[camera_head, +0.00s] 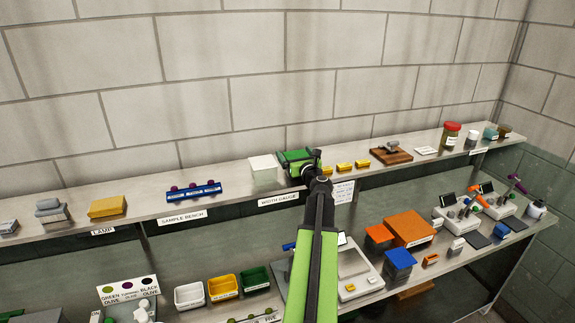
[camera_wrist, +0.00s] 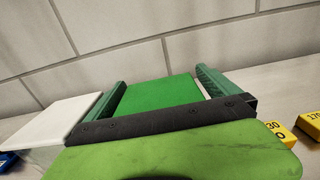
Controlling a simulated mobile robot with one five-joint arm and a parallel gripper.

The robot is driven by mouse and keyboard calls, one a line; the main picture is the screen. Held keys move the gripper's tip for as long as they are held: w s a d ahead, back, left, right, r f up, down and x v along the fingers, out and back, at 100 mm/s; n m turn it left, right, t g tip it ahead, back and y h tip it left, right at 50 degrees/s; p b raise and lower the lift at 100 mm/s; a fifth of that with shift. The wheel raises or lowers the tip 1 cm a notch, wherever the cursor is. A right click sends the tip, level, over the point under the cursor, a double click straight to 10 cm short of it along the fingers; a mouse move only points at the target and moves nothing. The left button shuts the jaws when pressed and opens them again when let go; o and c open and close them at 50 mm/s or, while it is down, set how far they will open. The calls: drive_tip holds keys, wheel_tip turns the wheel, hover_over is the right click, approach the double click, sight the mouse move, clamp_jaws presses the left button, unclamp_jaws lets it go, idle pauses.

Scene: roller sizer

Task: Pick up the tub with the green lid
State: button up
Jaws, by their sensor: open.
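The tub with the green lid shows in the wrist view as a flat bright green lid (camera_wrist: 158,93) between my two fingers. Its sides are hidden there. My gripper (camera_wrist: 161,77) is open, with one dark green finger on each side of the lid. I cannot tell whether the fingers touch the tub. In the head view my gripper (camera_head: 296,158) is at the upper shelf, just right of a white tub, and mostly covers the green-lidded tub.
The white tub (camera_head: 263,169) stands close on the left, also in the wrist view (camera_wrist: 62,121). Yellow numbered blocks (camera_head: 344,167) stand close on the right. A blue rack (camera_head: 193,193) is farther left. The wall is behind the shelf. A lower bench holds bins and scales.

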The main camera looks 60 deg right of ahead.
drive_tip(key=shift+s+r, duration=0.2)
drive_tip(key=shift+s, duration=0.25)
drive_tip(key=shift+c, duration=0.3)
drive_tip(key=shift+w+a+f, duration=0.1)
drive_tip(key=shift+w, duration=0.25)
drive_tip(key=c, duration=0.5)
drive_tip(key=shift+s, duration=0.1)
drive_tip(key=c, duration=0.7)
drive_tip(key=shift+c, duration=0.9)
wheel_tip(320, 180, up, 5)
drive_tip(key=p, duration=0.4)
drive_tip(key=shift+f+p, duration=0.2)
drive_tip(key=shift+p, duration=0.1)
drive_tip(key=s+d+r+p, duration=0.2)
drive_tip(key=s+r+p, duration=0.4)
drive_tip(key=s, duration=0.5)
drive_tip(key=shift+d+r, duration=0.15)
drive_tip(key=shift+d, duration=0.2)
